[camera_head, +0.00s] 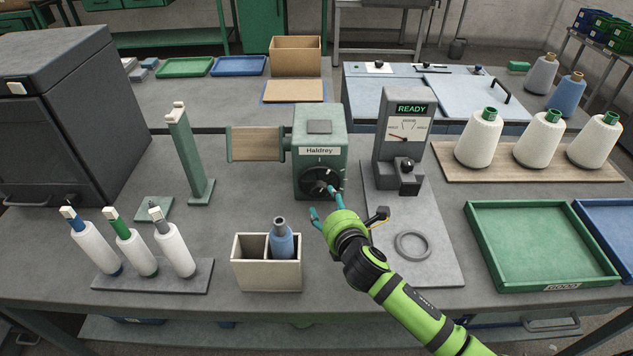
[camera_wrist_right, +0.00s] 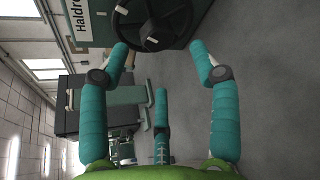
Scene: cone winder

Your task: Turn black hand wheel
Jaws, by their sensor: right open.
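The black hand wheel (camera_head: 313,181) is on the front of the green winder (camera_head: 319,130) labelled "Haldrey". It also shows at the top of the right wrist view (camera_wrist_right: 122,22), with a hub, spokes and a small pale mark on the rim. My right gripper (camera_head: 325,203) is open and empty just in front of the wheel, partly covering its lower right. In the wrist view its teal fingers (camera_wrist_right: 159,48) are spread, with the tips near the wheel's lower edge. I cannot tell whether a tip touches it. My left gripper is not in view.
A tester reading "READY" (camera_head: 405,122) stands right of the winder, with a grey ring (camera_head: 412,246) on its base plate. A divided box (camera_head: 266,276) holding a blue cone stands in front. A green tray (camera_head: 541,286) is at right, and yarn cones (camera_head: 128,251) stand at left.

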